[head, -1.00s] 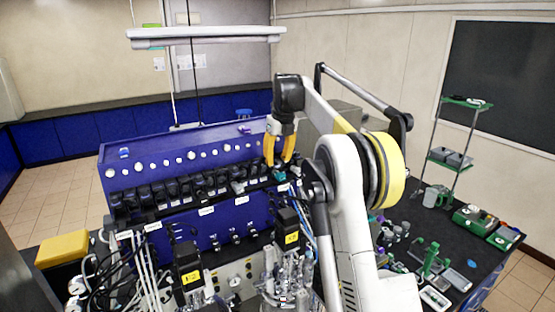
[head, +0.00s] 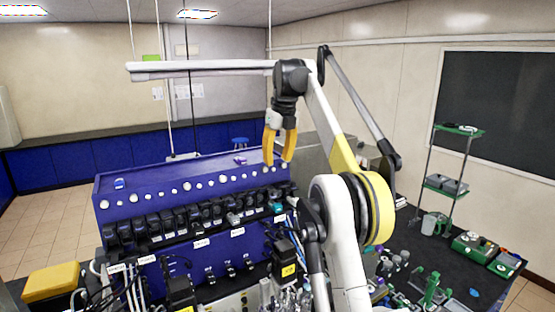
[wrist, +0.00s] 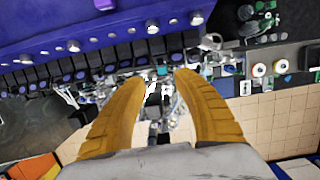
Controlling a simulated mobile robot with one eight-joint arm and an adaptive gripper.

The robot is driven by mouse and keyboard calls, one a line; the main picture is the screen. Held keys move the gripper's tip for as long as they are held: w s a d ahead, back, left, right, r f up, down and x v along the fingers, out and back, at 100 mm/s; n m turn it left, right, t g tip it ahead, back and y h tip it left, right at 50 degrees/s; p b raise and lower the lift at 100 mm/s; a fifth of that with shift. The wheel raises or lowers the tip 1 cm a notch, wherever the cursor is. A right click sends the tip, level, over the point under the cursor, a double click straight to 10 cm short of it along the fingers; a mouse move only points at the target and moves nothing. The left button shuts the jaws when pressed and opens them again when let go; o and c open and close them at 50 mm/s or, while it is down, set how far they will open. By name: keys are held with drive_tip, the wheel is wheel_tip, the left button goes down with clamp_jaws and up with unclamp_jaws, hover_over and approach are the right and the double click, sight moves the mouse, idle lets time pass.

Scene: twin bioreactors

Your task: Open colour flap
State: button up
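A long blue bioreactor console (head: 150,185) carries a row of black flap-like pump units (head: 180,217) along its front ledge. A small teal piece (head: 277,207) sits at the right end of this row and is the one coloured unit there; I cannot tell whether it is raised or closed. It seems to show in the wrist view (wrist: 207,72) too. My gripper (head: 277,161) has yellow fingers, points down and hangs above the right end of the console, clear of the teal piece. In the wrist view its fingertips (wrist: 160,77) are apart with nothing held between them.
White knobs (head: 195,183) line the console's sloped top. Vessels with black motor heads (head: 286,268) and tubing crowd the front. A dark bench (head: 450,270) with green racks lies at the right.

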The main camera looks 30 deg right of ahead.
drive_tip(key=n+t+b, duration=1.1)
drive_tip(key=n+b, duration=0.4)
drive_tip(key=n, duration=2.1)
approach(275, 192)
drive_tip(key=x, duration=0.3)
drive_tip(key=p+x, duration=0.1)
drive_tip(key=x, duration=0.4)
drive_tip(key=shift+w+a, duration=0.3)
drive_tip(key=shift+a, duration=0.1)
